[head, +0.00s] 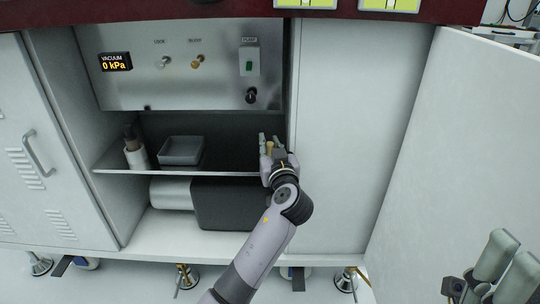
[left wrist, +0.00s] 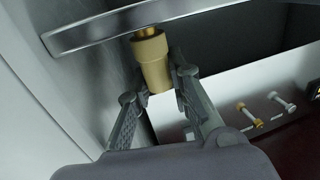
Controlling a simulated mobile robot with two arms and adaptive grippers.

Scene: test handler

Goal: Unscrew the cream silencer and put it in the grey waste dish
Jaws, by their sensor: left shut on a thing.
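My left gripper (head: 268,143) is at the right end of the shelf inside the open cabinet. In the left wrist view its two fingers (left wrist: 158,84) are shut on the silencer (left wrist: 152,66), a short tan-cream cylinder with a narrower brass end beside a grey metal edge. I cannot tell whether that end is still in a fitting. In the head view the fingers mostly hide the silencer. The grey waste dish (head: 182,150), square and shallow, sits on the shelf to the left of the gripper. My right gripper (head: 505,262) is low at the right, away from the cabinet.
A white cup (head: 136,157) with dark items stands left of the dish on the shelf (head: 115,167). Above is a metal panel with a 0 kPa display (head: 115,61), toggles and a black knob (head: 251,95). A dark pump body (head: 238,205) lies below. An open door (head: 465,150) stands right.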

